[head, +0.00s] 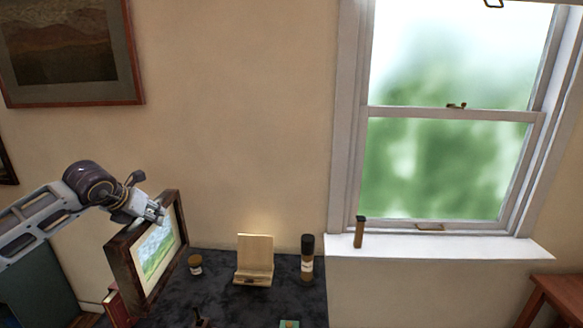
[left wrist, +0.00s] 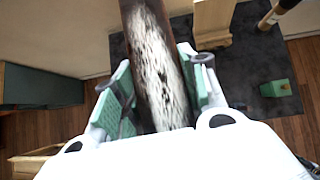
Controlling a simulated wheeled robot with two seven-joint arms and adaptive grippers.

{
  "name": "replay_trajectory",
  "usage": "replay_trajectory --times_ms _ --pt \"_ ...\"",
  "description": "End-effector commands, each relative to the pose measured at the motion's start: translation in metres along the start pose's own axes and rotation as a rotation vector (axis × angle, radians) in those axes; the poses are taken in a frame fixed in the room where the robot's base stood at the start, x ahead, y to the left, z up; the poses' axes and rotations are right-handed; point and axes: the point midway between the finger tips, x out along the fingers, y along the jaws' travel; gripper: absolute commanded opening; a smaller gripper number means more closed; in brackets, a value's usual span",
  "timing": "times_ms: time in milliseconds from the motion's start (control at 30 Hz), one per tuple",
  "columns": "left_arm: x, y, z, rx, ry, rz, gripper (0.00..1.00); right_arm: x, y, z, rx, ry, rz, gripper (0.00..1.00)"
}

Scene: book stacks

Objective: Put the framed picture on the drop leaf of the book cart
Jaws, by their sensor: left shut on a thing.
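The framed picture (head: 158,252), a dark wooden frame around a green landscape, stands upright at the left end of the dark mottled surface in the head view. My left gripper (head: 150,212) is shut on its top edge. In the left wrist view the fingers of my left gripper (left wrist: 158,88) lie on either side of the frame's edge (left wrist: 152,60). I cannot tell whether the frame's lower edge touches the surface. I cannot make out the cart's drop leaf for certain. My right gripper is not in view.
The dark surface (head: 225,300) holds a small jar (head: 195,265), a wooden stand (head: 254,262) and a dark-topped cylinder (head: 307,258). A red book (head: 116,308) is beside the frame. A dark green panel (head: 40,285) stands left. A small bottle (head: 359,232) stands on the windowsill (head: 450,246).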

Motion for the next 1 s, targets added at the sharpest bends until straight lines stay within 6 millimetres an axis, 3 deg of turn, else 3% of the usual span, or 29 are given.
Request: replay_trajectory --times_ms 633,767,1000 --pt "-0.013 0.014 -0.018 -0.167 -0.004 0.147 0.00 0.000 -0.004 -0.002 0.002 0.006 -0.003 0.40" --pt "-0.015 0.005 -0.021 -0.187 -0.005 0.163 0.00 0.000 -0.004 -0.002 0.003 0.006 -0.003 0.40" --pt "-0.011 -0.028 -0.033 -0.189 -0.004 0.163 0.00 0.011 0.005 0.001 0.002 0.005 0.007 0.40"
